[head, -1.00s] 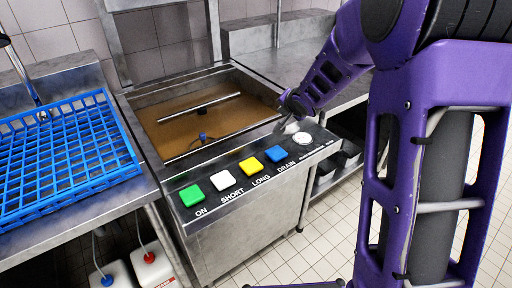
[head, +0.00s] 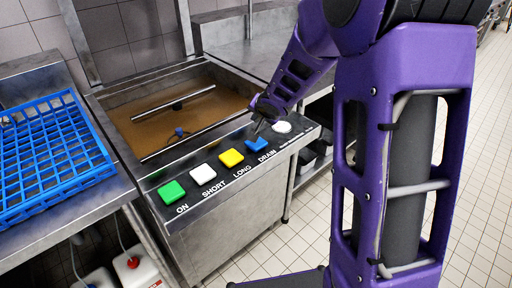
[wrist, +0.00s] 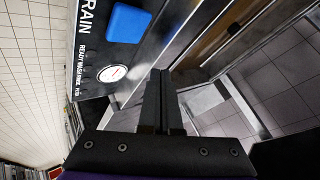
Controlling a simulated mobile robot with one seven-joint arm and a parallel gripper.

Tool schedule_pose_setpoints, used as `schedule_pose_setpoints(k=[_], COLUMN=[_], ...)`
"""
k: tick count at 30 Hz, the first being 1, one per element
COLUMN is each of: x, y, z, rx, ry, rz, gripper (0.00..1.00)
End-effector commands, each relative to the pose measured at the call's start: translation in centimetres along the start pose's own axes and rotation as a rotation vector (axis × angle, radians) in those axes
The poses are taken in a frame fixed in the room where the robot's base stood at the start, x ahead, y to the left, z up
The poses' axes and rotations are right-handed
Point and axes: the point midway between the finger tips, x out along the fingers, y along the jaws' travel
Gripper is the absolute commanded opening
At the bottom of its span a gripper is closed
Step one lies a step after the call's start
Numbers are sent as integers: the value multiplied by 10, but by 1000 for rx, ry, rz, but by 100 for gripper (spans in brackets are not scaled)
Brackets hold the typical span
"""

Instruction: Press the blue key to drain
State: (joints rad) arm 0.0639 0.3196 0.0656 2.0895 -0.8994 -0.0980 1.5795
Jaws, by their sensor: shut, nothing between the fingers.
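The blue key (head: 257,144) is a square button above the word DRAIN on the machine's steel front panel. It also shows in the wrist view (wrist: 128,22), at the top. My gripper (head: 258,129) is shut and empty, with its tips pointing down close behind and above the blue key in the head view. In the wrist view my gripper (wrist: 160,74) shows its two dark fingers together, with the key ahead and to the left of the tips.
Yellow (head: 231,158), white (head: 203,174) and green (head: 172,191) keys sit in line to the left. A round white dial (head: 282,127) lies right of the blue key. Behind is an open basin (head: 190,112) of brown water. A blue rack (head: 50,160) stands on the left counter.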

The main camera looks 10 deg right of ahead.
Motion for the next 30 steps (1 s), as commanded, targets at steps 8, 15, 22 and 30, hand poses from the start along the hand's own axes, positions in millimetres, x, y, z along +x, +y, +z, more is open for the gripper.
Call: schedule_pose_setpoints(k=[8,15,22,30], x=[29,40,42,42], y=[20,29,30,30], z=[22,30,30,30], rx=[-2,-1,-1,-1], ry=[-2,-2,0,0], rz=[-1,0,0,0], gripper=[0,0,0,0])
